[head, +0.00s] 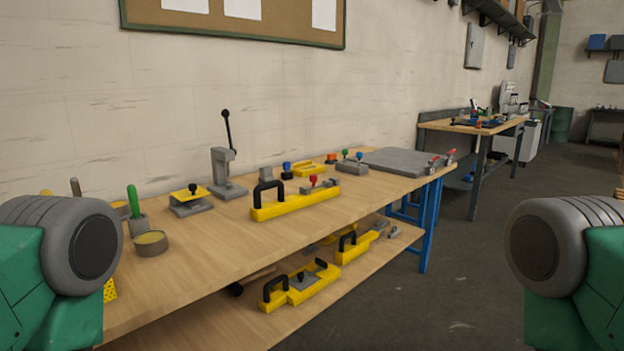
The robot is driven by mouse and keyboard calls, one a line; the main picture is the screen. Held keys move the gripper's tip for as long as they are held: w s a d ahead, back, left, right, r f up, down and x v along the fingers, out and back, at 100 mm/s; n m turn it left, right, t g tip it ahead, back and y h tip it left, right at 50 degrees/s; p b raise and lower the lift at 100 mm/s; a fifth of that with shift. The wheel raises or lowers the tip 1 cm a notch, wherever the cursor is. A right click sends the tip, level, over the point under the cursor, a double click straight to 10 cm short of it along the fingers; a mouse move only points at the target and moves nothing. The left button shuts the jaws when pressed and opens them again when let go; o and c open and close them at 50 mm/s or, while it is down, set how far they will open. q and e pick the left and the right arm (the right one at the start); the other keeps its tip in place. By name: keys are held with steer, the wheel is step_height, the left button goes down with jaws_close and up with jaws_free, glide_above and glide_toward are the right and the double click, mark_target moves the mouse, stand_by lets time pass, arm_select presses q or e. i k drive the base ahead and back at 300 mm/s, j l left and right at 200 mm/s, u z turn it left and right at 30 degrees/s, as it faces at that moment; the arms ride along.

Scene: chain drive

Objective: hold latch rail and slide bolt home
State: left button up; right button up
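What looks like the latch rail (292,206) is a long yellow bar lying on the wooden bench top, near its front edge. A black arched handle (268,188) stands at its left end. A grey fitting with a red knob (313,181), which looks like the bolt, sits toward its right end. How far the bolt is slid is too small to tell. Neither of my grippers is in view; only green and grey parts of my arms show at the left and right edges. Nothing of mine touches the rail.
The bench top (200,262) also carries a lever press (226,170), a green-handled tool (133,202), small knobbed blocks and a grey plate (397,161). Yellow handled fixtures (300,290) lie on the lower shelf. The floor right of the bench is clear.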

mark_target(313, 178)
steer(key=i+l+u, duration=0.1)
steer(key=u, duration=0.45)
steer(key=i+l+u, duration=0.2)
steer(key=l, duration=0.2)
steer(key=i+l+u, duration=0.25)
steer(key=l, duration=0.15)
steer(key=l+u, duration=0.2)
steer(key=l, duration=0.25)
steer(key=i+l+u, duration=0.1)
steer(key=l+u, duration=0.15)
steer(key=l, duration=0.2)
